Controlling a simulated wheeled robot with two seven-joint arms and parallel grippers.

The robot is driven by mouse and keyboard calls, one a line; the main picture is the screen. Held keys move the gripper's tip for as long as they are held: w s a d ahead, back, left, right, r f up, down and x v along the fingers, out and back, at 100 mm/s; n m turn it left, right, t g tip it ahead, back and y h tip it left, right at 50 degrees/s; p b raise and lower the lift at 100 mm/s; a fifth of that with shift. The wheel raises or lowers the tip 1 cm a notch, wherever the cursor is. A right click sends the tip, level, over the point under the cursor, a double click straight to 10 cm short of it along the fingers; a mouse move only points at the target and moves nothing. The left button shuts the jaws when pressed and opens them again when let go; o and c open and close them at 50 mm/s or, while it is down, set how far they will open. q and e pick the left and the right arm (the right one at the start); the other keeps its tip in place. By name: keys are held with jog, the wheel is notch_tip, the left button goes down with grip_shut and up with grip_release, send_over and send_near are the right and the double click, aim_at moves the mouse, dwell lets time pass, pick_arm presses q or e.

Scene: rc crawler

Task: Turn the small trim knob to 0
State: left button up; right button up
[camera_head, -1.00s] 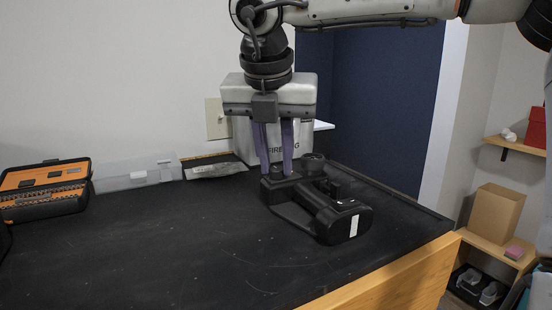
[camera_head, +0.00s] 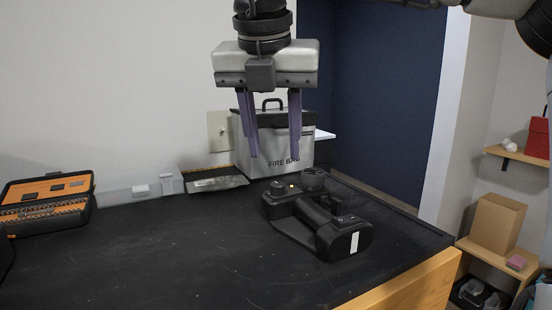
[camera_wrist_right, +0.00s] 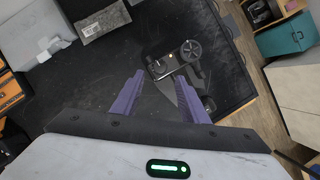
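The black hand-held controller (camera_head: 315,222) lies on the dark table top. A small round knob (camera_head: 278,187) stands at its far left end, with a yellow spot beside it. A larger round wheel (camera_head: 313,180) is to its right. The knob's setting is too small to read. My right gripper (camera_head: 273,157) is open and empty, above the controller's far end, fingers pointing down and apart from it. In the right wrist view the controller (camera_wrist_right: 180,72) lies beyond the open fingertips (camera_wrist_right: 160,76). My left gripper is not in view.
A grey fire bag (camera_head: 272,150) stands behind the controller. A grey packet (camera_head: 217,184), a clear box (camera_head: 140,191) and an orange-and-black tool case (camera_head: 45,203) lie to the left.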

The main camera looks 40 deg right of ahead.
jog(key=v, duration=0.3)
dwell(0.6)
